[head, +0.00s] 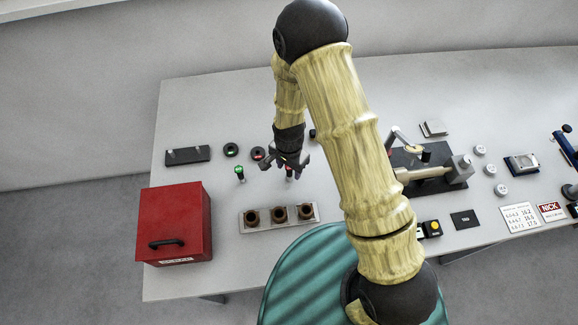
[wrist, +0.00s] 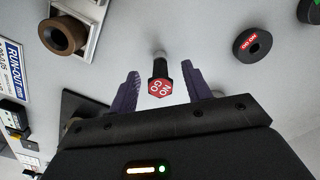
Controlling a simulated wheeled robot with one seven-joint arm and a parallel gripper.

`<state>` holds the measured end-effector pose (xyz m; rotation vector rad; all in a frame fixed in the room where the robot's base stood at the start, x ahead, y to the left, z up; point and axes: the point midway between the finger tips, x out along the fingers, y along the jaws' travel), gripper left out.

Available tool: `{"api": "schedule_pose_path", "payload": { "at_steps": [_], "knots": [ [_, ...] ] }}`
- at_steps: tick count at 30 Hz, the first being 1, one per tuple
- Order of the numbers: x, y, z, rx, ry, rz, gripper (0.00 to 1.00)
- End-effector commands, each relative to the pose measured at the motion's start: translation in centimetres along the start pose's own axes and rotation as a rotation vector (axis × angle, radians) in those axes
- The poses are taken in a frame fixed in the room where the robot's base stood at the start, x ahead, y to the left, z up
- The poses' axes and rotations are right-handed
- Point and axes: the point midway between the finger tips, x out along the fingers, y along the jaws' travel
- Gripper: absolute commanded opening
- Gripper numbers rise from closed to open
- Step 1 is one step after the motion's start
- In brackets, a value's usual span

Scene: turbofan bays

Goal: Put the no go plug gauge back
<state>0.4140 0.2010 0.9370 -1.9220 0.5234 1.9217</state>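The no go plug gauge (wrist: 160,86) has a dark body, a red hexagonal end marked NO GO and a pale metal tip. It lies between my two fingers in the wrist view, with gaps on both sides. My gripper (wrist: 159,78) is open around it. In the head view my gripper (head: 289,168) hangs over the table behind the bushing tray, with a bit of the red end showing below it. A green-topped plug gauge (head: 240,172) stands just left. A long dark block (head: 187,155) with small light spots on top sits farther left.
Two dark ring gauges (head: 231,150) lie left of my gripper; one NO GO ring (wrist: 253,43) shows in the wrist view. A tray (head: 246,228) with three brown bushings is in front. A red box (head: 174,222) stands front left. A measuring fixture (head: 430,170) is at right.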

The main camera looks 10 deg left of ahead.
Motion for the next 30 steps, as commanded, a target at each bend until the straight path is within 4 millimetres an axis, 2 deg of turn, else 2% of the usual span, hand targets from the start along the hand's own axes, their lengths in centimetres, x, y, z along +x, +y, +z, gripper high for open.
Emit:
{"api": "schedule_pose_path", "payload": {
  "at_steps": [8,14,30],
  "knots": [
    [-0.1,0.0,0.0,0.000,0.000,0.000,0.48],
    [-1.1,-0.1,-0.1,0.000,0.002,-0.002,0.48],
    [-8.4,-0.1,0.0,-0.001,0.003,-0.005,0.48]
  ]
}}
